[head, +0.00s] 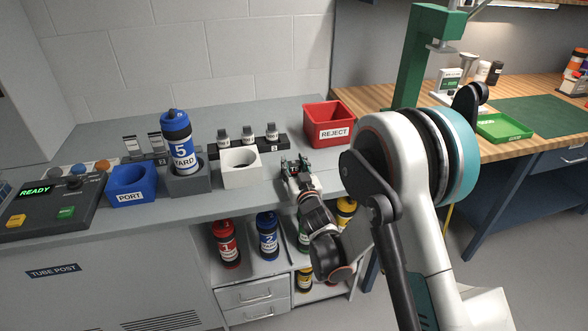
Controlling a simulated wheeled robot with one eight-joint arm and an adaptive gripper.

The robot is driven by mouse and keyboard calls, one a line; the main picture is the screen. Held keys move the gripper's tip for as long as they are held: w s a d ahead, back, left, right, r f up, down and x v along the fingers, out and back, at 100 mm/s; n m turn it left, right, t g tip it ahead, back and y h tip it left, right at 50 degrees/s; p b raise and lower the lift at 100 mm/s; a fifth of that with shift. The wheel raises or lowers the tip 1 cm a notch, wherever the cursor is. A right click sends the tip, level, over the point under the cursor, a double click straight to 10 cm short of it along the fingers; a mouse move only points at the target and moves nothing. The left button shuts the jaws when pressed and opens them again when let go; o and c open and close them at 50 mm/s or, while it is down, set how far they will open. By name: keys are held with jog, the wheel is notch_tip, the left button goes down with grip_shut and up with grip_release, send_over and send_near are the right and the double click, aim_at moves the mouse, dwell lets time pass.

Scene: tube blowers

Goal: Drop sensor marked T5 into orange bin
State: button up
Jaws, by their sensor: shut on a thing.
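My gripper (291,166) is above the grey bench, in front of the red bin and right of the white holder. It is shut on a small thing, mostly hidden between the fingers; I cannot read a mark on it. Several small grey sensors with white labels, such as the middle one (248,133), stand in a dark rack (237,150) at the back of the bench. Their labels are too small to read, so I cannot tell which is T5. I see no clearly orange bin; a red bin marked REJECT (334,133) and a blue bin marked PORT (132,198) are in view.
A blue tube marked 5 YARD (177,140) stands upright in a grey holder (189,184). The white holder (240,176) looks empty. A control panel reading READY (45,206) is at left. Tubes (225,240) stand on the shelf below. A green press (415,60) rises from the wooden table.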

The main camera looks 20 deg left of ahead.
jog(key=shift+f, duration=0.1)
jog(key=o, duration=1)
jog(key=shift+o, duration=0.2)
